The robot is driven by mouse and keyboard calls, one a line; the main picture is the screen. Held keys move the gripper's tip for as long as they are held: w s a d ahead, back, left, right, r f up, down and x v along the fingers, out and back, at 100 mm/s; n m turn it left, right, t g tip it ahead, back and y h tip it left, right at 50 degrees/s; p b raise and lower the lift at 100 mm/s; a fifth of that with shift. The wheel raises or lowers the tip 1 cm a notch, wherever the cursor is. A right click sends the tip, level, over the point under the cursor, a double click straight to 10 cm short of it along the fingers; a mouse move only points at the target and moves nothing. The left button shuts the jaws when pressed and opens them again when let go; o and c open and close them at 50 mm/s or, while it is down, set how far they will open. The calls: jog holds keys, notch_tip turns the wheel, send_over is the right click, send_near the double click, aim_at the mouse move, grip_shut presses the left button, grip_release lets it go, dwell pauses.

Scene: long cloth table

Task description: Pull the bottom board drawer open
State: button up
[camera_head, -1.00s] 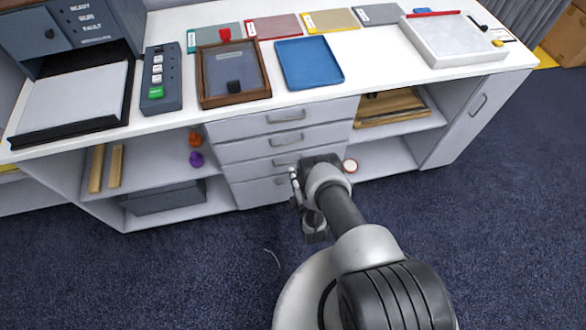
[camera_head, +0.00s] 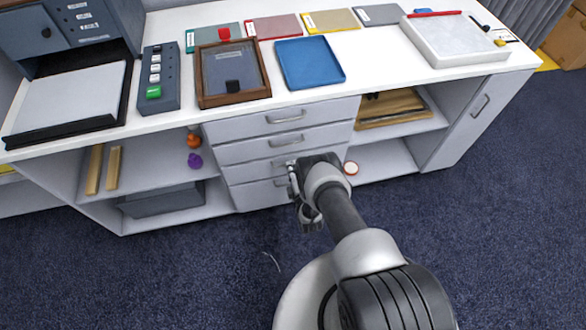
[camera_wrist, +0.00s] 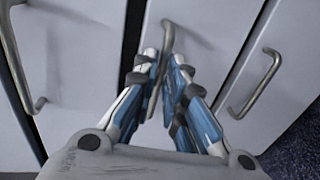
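The white cabinet has a stack of drawers. The bottom board drawer (camera_head: 250,194) is closed, lowest in the stack, and partly hidden by my arm. My gripper (camera_head: 293,184) is in front of the lower drawers. In the wrist view, the fingers of my gripper (camera_wrist: 164,60) come close together around a middle bar handle (camera_wrist: 167,36), one on each side. Whether they press on it is unclear. Another handle (camera_wrist: 259,82) is to the right, on the panel nearest the carpet, apart from the fingers. A third handle (camera_wrist: 18,60) is at the far left.
An open shelf with orange (camera_head: 193,141) and purple (camera_head: 195,160) knobs is left of the drawers. A shelf with wooden boards (camera_head: 392,106) is on the right. A blue tray (camera_head: 310,63) lies on the countertop.

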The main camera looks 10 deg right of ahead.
grip_shut()
dwell(0.3)
